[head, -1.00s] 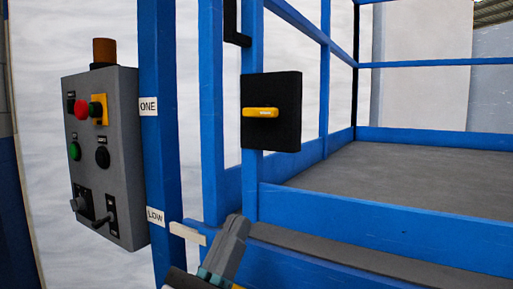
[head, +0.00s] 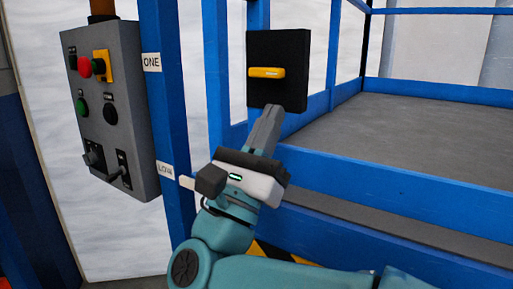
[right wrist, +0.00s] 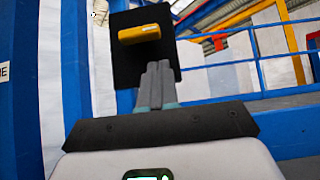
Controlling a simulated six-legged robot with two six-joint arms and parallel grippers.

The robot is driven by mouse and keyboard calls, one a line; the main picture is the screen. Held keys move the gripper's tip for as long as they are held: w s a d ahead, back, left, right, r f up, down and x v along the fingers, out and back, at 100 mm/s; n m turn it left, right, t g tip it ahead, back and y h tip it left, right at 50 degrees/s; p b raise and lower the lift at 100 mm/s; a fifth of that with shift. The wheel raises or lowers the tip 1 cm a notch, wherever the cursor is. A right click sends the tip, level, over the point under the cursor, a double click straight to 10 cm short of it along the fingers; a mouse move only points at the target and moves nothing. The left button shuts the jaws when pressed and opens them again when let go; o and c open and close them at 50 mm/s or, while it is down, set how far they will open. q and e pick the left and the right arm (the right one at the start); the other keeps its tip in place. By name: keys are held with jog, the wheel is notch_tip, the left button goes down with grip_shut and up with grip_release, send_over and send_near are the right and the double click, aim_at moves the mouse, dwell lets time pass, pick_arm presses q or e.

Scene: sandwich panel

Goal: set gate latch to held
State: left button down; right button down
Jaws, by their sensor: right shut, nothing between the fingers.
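The gate latch is a yellow handle (head: 267,72) lying level on a black square plate (head: 290,95) fixed to the blue gate frame. In the right wrist view the yellow handle (right wrist: 139,33) and the black plate (right wrist: 160,60) are ahead of the fingers, the handle slightly tilted. My right gripper (head: 270,112) is shut and empty, its fingertips just below the handle and overlapping the plate's lower edge in the picture. It also shows in the right wrist view (right wrist: 158,68). Whether the fingers touch the plate cannot be told. My left gripper is out of view.
A grey control box (head: 112,115) with a red button, green button and switches hangs left of a blue post (head: 163,100) labelled ONE and LOW. Blue rails (head: 400,187) border a grey platform floor (head: 420,130) at the right.

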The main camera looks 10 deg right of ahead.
aim_at(280, 78)
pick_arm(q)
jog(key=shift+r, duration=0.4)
pick_arm(e)
jog(key=shift+s+r, duration=0.1)
jog(key=shift+r, duration=1.5)
jog(key=shift+a, duration=0.1)
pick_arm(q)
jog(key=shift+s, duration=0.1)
pick_arm(e)
jog(key=shift+s+r+n+t+y, duration=0.1)
jog(key=shift+s+n+t+y, duration=0.05)
jog(key=shift+n+t+y, duration=0.45)
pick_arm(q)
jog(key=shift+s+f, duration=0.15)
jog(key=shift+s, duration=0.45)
pick_arm(e)
jog(key=shift+n, duration=0.4)
